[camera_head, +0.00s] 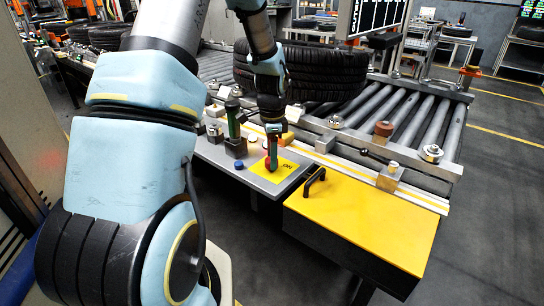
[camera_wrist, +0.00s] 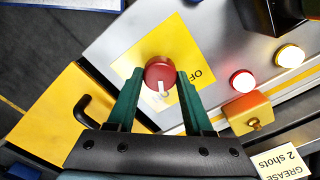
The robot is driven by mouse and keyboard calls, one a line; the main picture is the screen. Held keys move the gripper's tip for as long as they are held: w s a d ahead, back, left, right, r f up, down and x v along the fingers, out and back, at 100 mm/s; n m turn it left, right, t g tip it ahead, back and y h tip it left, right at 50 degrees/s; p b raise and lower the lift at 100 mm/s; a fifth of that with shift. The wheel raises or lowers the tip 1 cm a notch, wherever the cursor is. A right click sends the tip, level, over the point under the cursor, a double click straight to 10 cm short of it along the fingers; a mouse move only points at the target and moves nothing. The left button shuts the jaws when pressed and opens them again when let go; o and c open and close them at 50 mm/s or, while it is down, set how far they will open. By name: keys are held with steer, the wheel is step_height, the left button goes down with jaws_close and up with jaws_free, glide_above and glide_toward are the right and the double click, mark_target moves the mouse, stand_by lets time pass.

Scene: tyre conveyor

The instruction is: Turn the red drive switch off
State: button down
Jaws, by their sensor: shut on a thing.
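The red drive switch (camera_wrist: 160,73) is a round red knob with a pale pointer mark, on a yellow plate (camera_wrist: 143,50) with lettering that reads OFF. In the wrist view my gripper (camera_wrist: 160,78) has its two green fingers on either side of the knob, shut on it. In the head view my gripper (camera_head: 271,158) points down at the switch on the grey panel (camera_head: 262,185). The red knob (camera_head: 267,164) is partly hidden by the fingers there. The pointer mark is on the side of the knob nearest the gripper's palm.
A yellow box (camera_head: 365,220) with a black handle (camera_head: 314,181) stands right of the panel. A green-handled device (camera_head: 233,125) and a blue button (camera_head: 239,164) are left of my gripper. Lit red (camera_wrist: 242,81) and amber (camera_wrist: 289,57) lamps sit nearby. Tyres (camera_head: 325,72) lie on the roller conveyor behind.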

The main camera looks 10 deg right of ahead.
steer(key=n, duration=1.1)
steer(key=shift+w+a+n, duration=0.1)
steer(key=shift+n, duration=1.9)
steer(key=shift+c, duration=1.4)
jaws_free()
step_height(320, 180, up, 11)
steer(key=b, duration=0.1)
